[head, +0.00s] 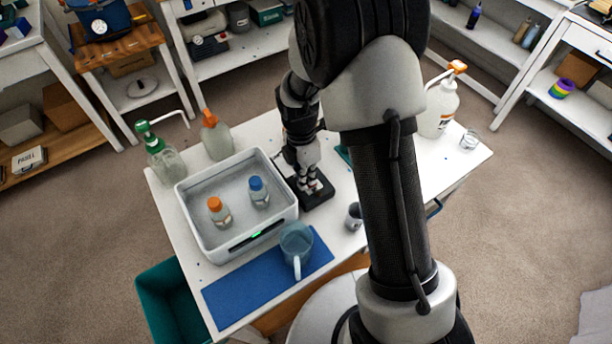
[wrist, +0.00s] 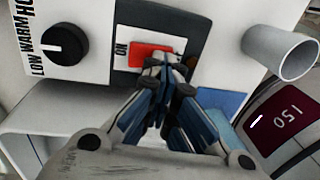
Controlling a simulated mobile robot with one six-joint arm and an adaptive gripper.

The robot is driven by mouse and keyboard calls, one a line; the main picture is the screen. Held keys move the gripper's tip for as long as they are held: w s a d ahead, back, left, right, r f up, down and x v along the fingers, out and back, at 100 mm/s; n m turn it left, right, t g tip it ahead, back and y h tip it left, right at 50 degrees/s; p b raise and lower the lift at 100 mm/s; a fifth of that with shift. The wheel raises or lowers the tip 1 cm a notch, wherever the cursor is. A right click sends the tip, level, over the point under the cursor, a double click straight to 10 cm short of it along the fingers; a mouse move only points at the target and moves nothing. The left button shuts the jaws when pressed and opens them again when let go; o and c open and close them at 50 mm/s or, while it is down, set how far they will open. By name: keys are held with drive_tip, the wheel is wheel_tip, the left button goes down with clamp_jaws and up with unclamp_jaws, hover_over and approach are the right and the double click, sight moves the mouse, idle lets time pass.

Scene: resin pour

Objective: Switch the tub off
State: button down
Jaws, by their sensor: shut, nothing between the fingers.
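The tub (head: 188,222) is a white, open-topped basin on the white table, with a small green light lit on its front edge. In the head view my gripper (head: 308,184) is beside the tub's right side.
Bottles with orange (head: 219,213) and blue (head: 259,193) caps stand in the tub.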

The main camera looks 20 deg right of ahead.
drive_tip(key=shift+w+a+r+p, duration=0.1)
drive_tip(key=shift+w+a+p, duration=0.2)
drive_tip(key=shift+w, duration=0.45)
drive_tip(key=shift+r, duration=0.3)
wheel_tip(320, 180, up, 13)
drive_tip(key=w+p, duration=0.1)
drive_tip(key=p, duration=0.5)
drive_tip(key=shift+w+a+r, duration=0.15)
drive_tip(key=shift+w+a, duration=0.1)
drive_tip(key=shift+w, duration=0.15)
